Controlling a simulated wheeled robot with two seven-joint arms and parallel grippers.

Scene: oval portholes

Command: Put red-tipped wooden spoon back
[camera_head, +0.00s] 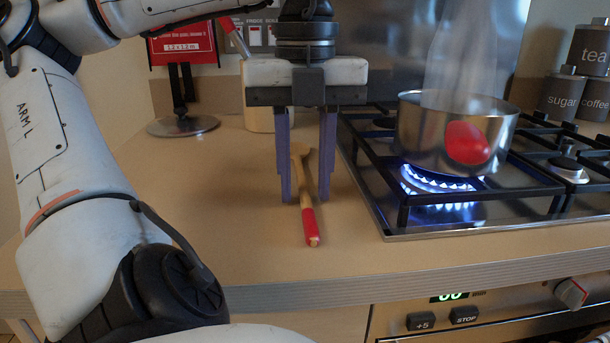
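The red-tipped wooden spoon (309,218) lies on the counter, its red handle end toward me and its wooden part running back. My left gripper (305,196) points down over it. Its two purple fingers stand apart, one on each side of the spoon in the picture, with visible gaps. The fingertips are low, near the counter; I cannot tell whether they touch it. A light-coloured container (258,118) stands behind the gripper, partly hidden by it. A red-tipped handle (232,34) leans up from there. My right gripper is not in view.
A steaming metal pot (420,130) with a red oval patch sits over a lit blue flame on the gas hob (440,233) at right. A round metal lid-like disc (183,126) lies at back left. Canisters (562,97) stand back right. The counter left of the spoon is clear.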

